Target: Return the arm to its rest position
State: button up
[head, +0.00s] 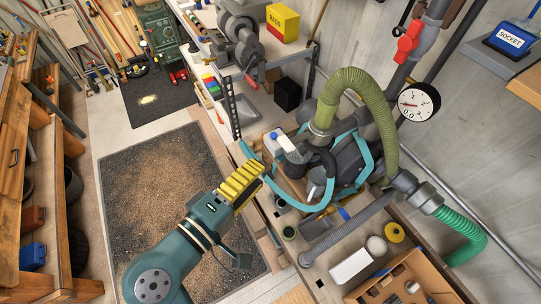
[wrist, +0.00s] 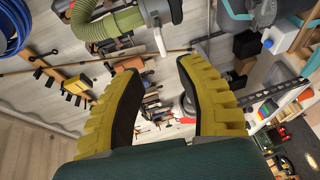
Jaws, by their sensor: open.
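My gripper (wrist: 164,72) shows large in the wrist view, with two yellow ribbed fingers that stand apart and hold nothing. In the head view my gripper (head: 264,168) is at the end of my teal arm, over the boundary between the dark floor mat and the bench. The pump with its teal hoses (head: 345,165) lies just right of the gripper in the head view. I cannot tell the exact gap between the fingertips and the nearest hose.
A green ribbed hose (head: 350,82), a pressure gauge (head: 418,101) and a red valve handle (head: 410,41) stand at the right. A cardboard box (head: 411,277) and a white box (head: 351,265) lie on the bench. The gritty floor mat (head: 150,165) is open at left.

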jog(key=shift+s+a, duration=0.2)
jog(key=shift+s, duration=0.15)
dwell(0.3)
